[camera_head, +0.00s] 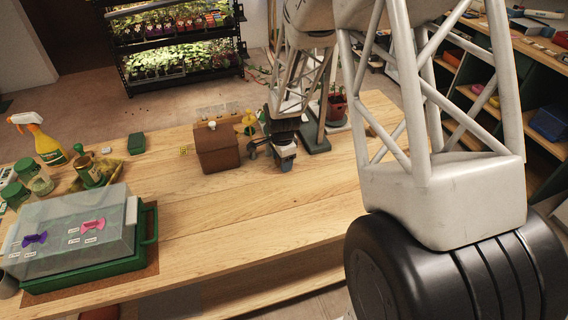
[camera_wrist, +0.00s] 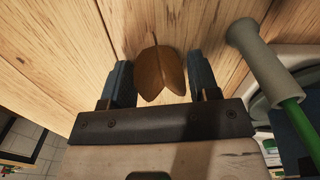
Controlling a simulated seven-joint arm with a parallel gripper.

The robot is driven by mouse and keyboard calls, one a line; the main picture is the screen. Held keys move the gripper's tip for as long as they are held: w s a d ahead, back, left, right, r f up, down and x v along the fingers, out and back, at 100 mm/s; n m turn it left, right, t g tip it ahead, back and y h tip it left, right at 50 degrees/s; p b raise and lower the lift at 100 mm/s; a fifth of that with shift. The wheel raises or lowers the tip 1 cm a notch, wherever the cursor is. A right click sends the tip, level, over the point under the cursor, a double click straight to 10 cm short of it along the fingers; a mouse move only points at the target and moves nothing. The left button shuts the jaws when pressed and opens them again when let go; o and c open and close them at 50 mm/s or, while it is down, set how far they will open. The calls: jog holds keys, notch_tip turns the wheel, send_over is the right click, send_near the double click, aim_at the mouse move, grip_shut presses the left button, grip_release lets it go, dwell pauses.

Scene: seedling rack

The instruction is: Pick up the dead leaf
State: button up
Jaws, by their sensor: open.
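The dead leaf (camera_wrist: 161,75) is brown, with a short stem, and lies on the wooden tabletop in the wrist view. My gripper (camera_wrist: 161,84) is open, with one dark finger on each side of the leaf. There is a gap between the leaf and each finger, and nothing is held. In the head view my gripper (camera_head: 284,158) is low over the table, just right of a brown box. I cannot make out the leaf in that view.
The brown box (camera_head: 219,150) stands close left of my gripper. A red pot (camera_head: 337,106) stands behind right. A pale-capped green rod (camera_wrist: 255,52) is close right in the wrist view. A clear-lidded green tray (camera_head: 150,232) sits front left. The middle front table is clear.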

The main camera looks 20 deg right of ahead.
jog(key=shift+c, duration=0.3)
jog(key=c, duration=1)
jog(key=shift+o, duration=0.2)
jog(key=shift+r, duration=0.15)
jog(key=shift+r, duration=0.75)
notch_tip(320, 180, up, 2)
jog(key=shift+r, duration=0.1)
jog(key=s, duration=1)
jog(key=s+a+r, duration=0.1)
jog(key=s, duration=0.5)
jog(key=shift+a, duration=0.1)
